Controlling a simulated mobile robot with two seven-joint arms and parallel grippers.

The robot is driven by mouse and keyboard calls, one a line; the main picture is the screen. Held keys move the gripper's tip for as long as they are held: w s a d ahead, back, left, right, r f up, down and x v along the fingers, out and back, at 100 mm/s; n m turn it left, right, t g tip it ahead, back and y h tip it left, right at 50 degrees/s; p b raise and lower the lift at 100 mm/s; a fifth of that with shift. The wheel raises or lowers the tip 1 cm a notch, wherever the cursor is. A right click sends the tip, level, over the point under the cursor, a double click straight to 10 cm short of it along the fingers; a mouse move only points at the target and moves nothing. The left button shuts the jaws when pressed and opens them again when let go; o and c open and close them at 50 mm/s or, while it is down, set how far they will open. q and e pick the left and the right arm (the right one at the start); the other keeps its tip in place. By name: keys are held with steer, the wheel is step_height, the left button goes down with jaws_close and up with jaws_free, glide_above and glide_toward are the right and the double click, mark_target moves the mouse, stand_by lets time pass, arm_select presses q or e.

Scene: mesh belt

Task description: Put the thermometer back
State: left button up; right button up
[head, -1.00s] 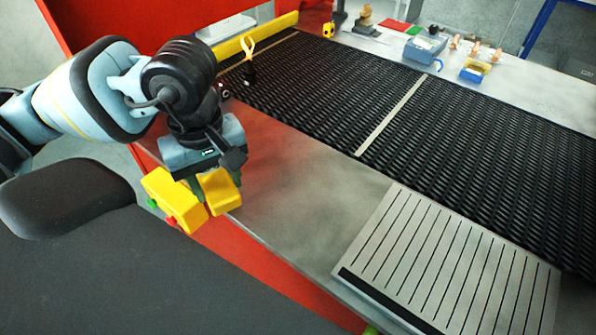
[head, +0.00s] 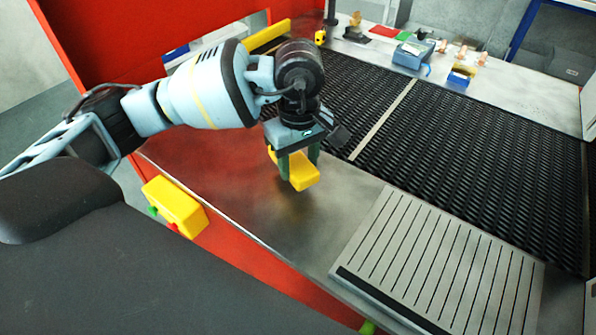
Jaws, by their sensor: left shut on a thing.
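My left gripper (head: 298,164) is shut on a yellow, boxy thing, which I take to be the thermometer (head: 304,177). It is held tilted, close above the bare metal strip in front of the belt. The dark green fingers hide part of it, and I cannot tell whether it touches the metal. My right gripper is not in view.
A yellow box with red and green buttons (head: 175,207) is on the red front side. A slotted metal plate (head: 436,262) lies at the front right. The black mesh belt (head: 470,160) runs behind. A blue device (head: 412,54) and a blue-yellow container (head: 460,76) stand on the far ledge.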

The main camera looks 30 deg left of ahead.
arm_select(q)
steer(key=shift+f, duration=0.1)
steer(key=shift+f, duration=1.65)
steer(key=shift+f, duration=0.2)
steer(key=o, duration=1.1)
steer(key=shift+r, duration=0.1)
step_height(320, 180, up, 12)
steer(key=shift+r, duration=0.1)
